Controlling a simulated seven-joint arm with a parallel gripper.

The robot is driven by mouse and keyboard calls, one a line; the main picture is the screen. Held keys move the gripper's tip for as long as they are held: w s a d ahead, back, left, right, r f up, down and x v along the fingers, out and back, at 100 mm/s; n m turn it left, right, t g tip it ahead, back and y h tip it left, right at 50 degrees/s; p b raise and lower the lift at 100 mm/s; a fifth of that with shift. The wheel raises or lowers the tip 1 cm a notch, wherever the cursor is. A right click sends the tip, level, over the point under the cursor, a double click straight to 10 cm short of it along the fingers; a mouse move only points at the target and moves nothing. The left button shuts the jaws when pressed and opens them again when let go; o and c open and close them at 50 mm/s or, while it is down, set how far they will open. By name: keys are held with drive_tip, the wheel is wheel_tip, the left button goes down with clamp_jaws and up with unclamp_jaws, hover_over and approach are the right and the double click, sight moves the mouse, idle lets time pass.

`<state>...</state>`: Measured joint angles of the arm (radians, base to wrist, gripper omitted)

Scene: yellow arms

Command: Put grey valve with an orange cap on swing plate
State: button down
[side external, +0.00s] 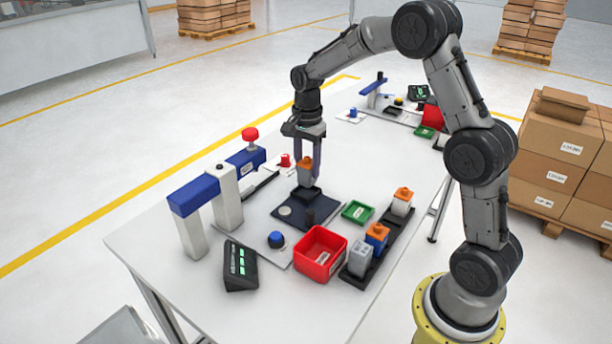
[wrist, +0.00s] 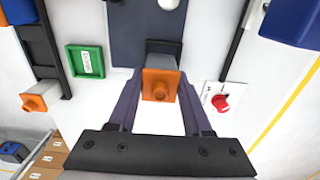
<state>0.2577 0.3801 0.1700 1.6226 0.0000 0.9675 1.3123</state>
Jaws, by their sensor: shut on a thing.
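The grey valve with an orange cap (side external: 305,172) is between the fingers of my gripper (side external: 304,172), which is shut on it. It is upright, with its lower end at or just above a black block on the dark swing plate (side external: 322,211). I cannot tell whether it touches. In the wrist view the orange cap (wrist: 160,84) shows between the fingertips (wrist: 158,92), with the swing plate (wrist: 132,30) behind it.
A black rack (side external: 391,232) holds a pale orange-capped valve (side external: 402,202), a blue orange-capped one (side external: 376,237) and a grey piece (side external: 360,259). A red bin (side external: 320,254), green tray (side external: 357,211), blue button (side external: 276,239) and blue-and-white post frame (side external: 194,195) stand nearby.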

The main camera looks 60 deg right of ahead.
sight(306, 177)
drive_tip(key=shift+w+f, duration=0.2)
drive_tip(key=shift+f, duration=1.6)
drive_tip(key=shift+f, duration=0.1)
drive_tip(key=shift+c, duration=1.7)
unclamp_jaws()
wheel_tip(306, 177, up, 12)
drive_tip(key=s+a+r+n+t, duration=0.1)
drive_tip(key=s+a+r+n, duration=0.1)
drive_tip(key=s+a+n, duration=0.3)
drive_tip(key=s+a+r+n+t, duration=0.1)
drive_tip(key=s+r+n+t, duration=0.15)
drive_tip(key=s, duration=0.55)
drive_tip(key=s+a+r+n+t, duration=0.1)
drive_tip(key=s+a+r+n, duration=0.25)
drive_tip(key=s+n, duration=0.2)
drive_tip(key=s+a+f+n+t, duration=0.1)
drive_tip(key=s+f+n, duration=0.3)
drive_tip(key=s, duration=0.4)
drive_tip(key=shift+s+a+f+n, duration=0.15)
drive_tip(key=shift+s+a+n, duration=0.15)
drive_tip(key=shift+a+n, duration=0.2)
